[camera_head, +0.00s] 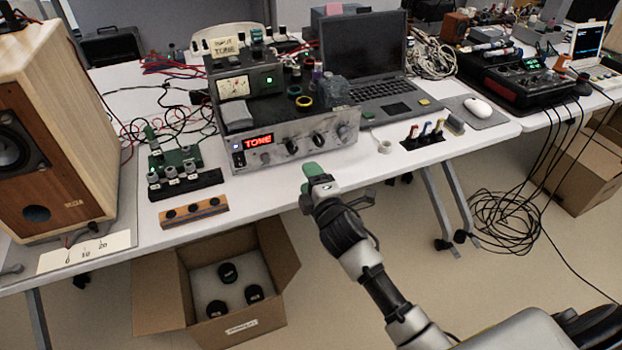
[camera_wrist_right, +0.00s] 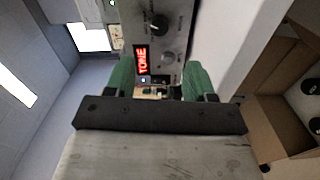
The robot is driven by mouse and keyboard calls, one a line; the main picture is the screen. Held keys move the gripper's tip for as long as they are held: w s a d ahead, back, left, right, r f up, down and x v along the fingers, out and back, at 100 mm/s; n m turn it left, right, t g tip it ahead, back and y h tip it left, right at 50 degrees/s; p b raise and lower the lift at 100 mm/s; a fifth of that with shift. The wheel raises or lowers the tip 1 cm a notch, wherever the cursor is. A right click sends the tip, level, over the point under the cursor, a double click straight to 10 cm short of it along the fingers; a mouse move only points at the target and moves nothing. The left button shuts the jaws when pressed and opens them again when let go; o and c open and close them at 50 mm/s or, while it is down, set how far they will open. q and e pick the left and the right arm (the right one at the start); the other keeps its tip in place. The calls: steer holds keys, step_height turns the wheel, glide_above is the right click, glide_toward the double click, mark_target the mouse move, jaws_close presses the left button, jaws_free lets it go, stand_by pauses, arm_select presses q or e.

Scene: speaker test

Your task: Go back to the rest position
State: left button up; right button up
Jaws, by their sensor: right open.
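My left gripper is in neither view.
A wooden speaker (camera_head: 80,110) stands at the left. A laptop (camera_head: 362,60) and white mouse (camera_head: 478,107) are behind and right. An open cardboard box (camera_head: 160,290) with black-capped items sits under the table. Cables (camera_head: 505,215) lie on the floor at right.

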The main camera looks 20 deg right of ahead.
steer(key=shift+s, duration=0.15)
stand_by(0.3)
steer(key=s+f+m+g, duration=0.3)
steer(key=s+m+g, duration=0.2)
steer(key=s, duration=0.6)
steer(key=s+f+m+g, duration=0.3)
steer(key=s+m+g, duration=0.2)
steer(key=s, duration=0.6)
steer(key=s+f+m+g, duration=0.3)
steer(key=s+m+g, duration=0.25)
steer(key=s, duration=0.55)
steer(key=s+p+x, duration=0.2)
steer(key=p+x, duration=0.1)
steer(key=x, duration=0.6)
steer(key=s+d+f+p+x, duration=0.1)
steer(key=s+p+x, duration=0.15)
steer(key=x, duration=0.75)
steer(key=s+d+f+p, duration=0.1)
steer(key=s+f+p, duration=0.1)
steer(key=s+f, duration=0.4)
steer(key=s+d+f+g+p, duration=0.1)
steer(key=s+d+f+p, duration=0.1)
steer(key=s+f, duration=0.4)
steer(key=s, duration=0.4)
steer(key=shift+s+h+p, duration=0.3)
steer(key=shift+s+p, duration=0.1)
